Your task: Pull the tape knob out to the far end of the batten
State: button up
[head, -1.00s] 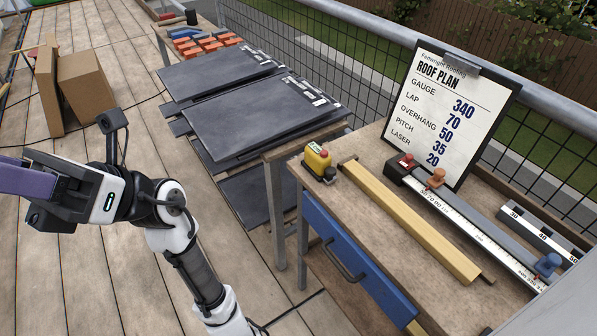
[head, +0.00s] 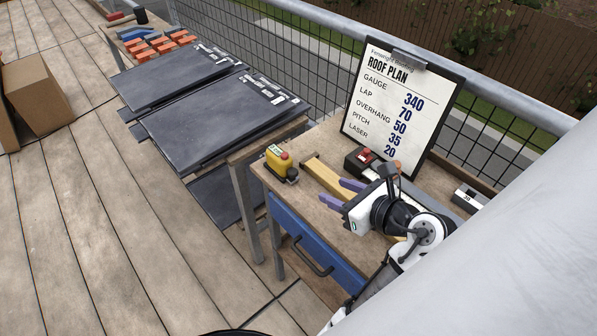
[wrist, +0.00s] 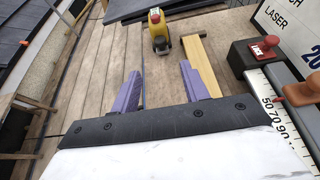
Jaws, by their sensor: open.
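In the wrist view, the tape case (wrist: 156,20) and the dark knob (wrist: 161,44) lie beyond my fingertips, with the batten (wrist: 202,66) just to the right. My gripper (head: 331,188) is open and empty, its purple fingers pointing toward the tape case. In the wrist view, my gripper (wrist: 161,70) has a clear gap between its fingers. My arm hides the batten's far end in the head view.
A red-topped black block (head: 360,160) heads a scale rule (wrist: 280,105) with an orange knob (wrist: 300,92), right of the batten. The roof plan board (head: 398,115) stands behind. Slates (head: 210,115) lie left of the bench. The bench's front-left top is clear.

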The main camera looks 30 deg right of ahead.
aim_at(295, 173)
jog(key=p+x, duration=0.1)
jog(key=x, duration=1.2)
jog(key=shift+w+a+f+p, duration=0.1)
jog(key=shift+w+p, duration=0.15)
jog(key=shift+p, duration=0.15)
jog(key=shift+c, duration=0.2)
grip_shut()
